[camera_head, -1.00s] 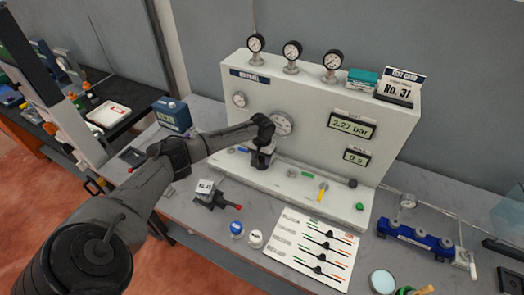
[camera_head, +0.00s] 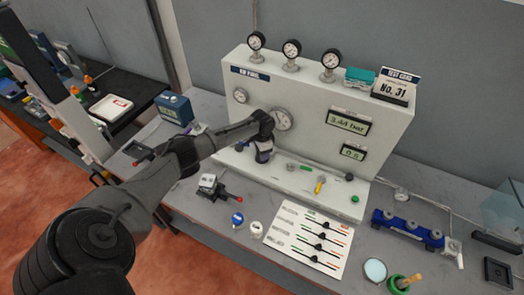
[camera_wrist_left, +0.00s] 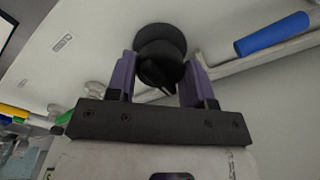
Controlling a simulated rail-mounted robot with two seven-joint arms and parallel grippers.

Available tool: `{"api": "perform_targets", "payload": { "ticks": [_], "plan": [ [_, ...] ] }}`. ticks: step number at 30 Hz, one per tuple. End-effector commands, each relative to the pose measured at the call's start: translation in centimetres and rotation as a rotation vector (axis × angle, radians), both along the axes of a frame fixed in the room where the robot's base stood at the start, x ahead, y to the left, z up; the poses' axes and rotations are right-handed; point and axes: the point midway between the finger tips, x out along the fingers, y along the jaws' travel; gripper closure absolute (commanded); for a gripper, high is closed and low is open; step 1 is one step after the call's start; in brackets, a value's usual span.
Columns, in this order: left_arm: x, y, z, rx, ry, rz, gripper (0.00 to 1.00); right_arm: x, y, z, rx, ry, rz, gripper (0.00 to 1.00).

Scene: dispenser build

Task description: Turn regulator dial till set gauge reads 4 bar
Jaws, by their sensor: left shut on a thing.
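The black regulator dial (camera_wrist_left: 162,45) is on the white panel in the left wrist view. My left gripper (camera_wrist_left: 160,75) is shut around it, with one purple finger pad on each side. In the head view my left gripper (camera_head: 264,153) is at the lower front of the white test panel (camera_head: 290,92), and the dial is hidden behind it. The set gauge display (camera_head: 348,121) is blurred and seems to read about 3.44 bar. A second display (camera_head: 353,152) below it seems to read 0 s. My right gripper is not in view.
Several round gauges (camera_head: 292,50) stand on top of the panel, beside a test card (camera_head: 395,85) marked No. 31. A blue handle (camera_wrist_left: 275,35) is close to the right of my left gripper. A printed sheet (camera_head: 307,240) lies on the bench in front.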

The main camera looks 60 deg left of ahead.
Motion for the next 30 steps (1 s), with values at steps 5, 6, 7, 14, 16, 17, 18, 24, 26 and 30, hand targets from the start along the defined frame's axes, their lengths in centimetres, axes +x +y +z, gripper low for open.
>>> {"api": "perform_targets", "payload": {
  "ticks": [5, 6, 7, 14, 16, 17, 18, 24, 26, 30],
  "plan": [
    [0.02, -0.01, 0.02, 0.0, -0.001, -0.041, 0.76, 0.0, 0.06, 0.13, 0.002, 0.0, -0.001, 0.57],
    [0.02, -0.01, 0.01, 0.0, -0.001, -0.046, 0.76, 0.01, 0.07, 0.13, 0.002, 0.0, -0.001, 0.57],
    [0.03, -0.01, 0.01, 0.0, -0.001, -0.05, 0.76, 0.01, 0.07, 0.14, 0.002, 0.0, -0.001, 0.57],
    [0.03, -0.01, 0.0, 0.0, -0.001, -0.059, 0.76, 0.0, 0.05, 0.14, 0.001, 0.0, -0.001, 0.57],
    [0.03, -0.01, -0.01, 0.0, -0.001, -0.058, 0.76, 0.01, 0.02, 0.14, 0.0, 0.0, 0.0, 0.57],
    [0.03, -0.01, 0.0, 0.0, -0.001, -0.058, 0.76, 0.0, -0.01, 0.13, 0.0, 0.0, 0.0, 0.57],
    [0.03, -0.01, 0.0, 0.0, -0.001, -0.058, 0.76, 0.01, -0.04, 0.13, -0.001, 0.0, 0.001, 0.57],
    [0.03, -0.01, -0.01, 0.0, -0.001, -0.057, 0.42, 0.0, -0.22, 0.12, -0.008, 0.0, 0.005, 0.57],
    [0.03, -0.01, -0.01, 0.0, -0.001, -0.057, 0.36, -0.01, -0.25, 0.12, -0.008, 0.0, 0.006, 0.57],
    [0.03, -0.01, -0.01, 0.0, -0.001, -0.057, 0.27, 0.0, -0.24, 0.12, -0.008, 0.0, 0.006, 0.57]
  ]
}}
